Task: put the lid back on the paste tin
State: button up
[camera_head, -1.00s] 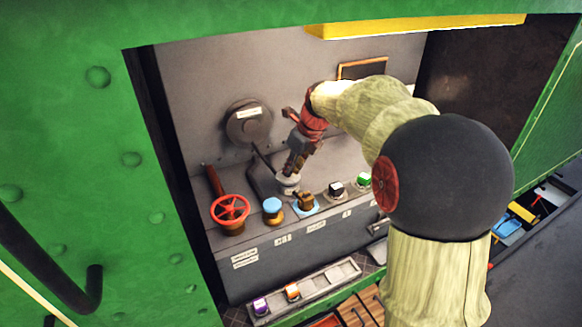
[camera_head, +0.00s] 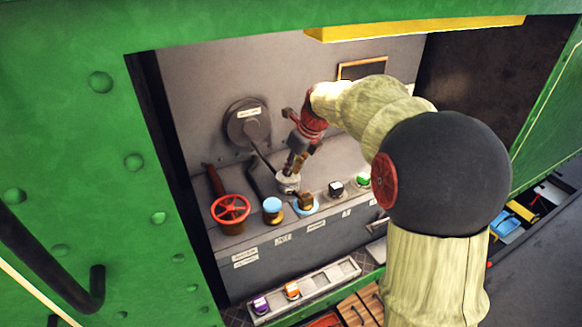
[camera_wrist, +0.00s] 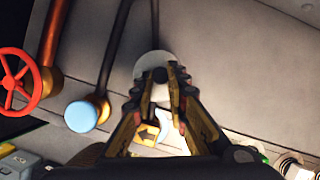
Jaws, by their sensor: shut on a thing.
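My gripper (camera_head: 293,167) points down at the back of the grey console and is shut on the small dark knob of a pale round lid (camera_wrist: 152,62). In the wrist view the fingertips (camera_wrist: 160,80) meet at the knob. In the head view a small whitish round shape (camera_head: 288,183) shows right under the fingertips. I cannot tell the tin apart from the lid there, nor whether the lid touches it or is apart from it.
A red handwheel (camera_head: 230,209), a blue-capped fitting (camera_head: 272,206) and a brass piece on a blue base (camera_head: 305,203) stand close in front. A dark disc (camera_head: 247,121) is on the back wall.

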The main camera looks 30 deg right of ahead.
jog(key=o, duration=0.9)
jog(key=shift+o, duration=0.7)
jog(key=o, duration=0.4)
jog(key=shift+r, duration=0.1)
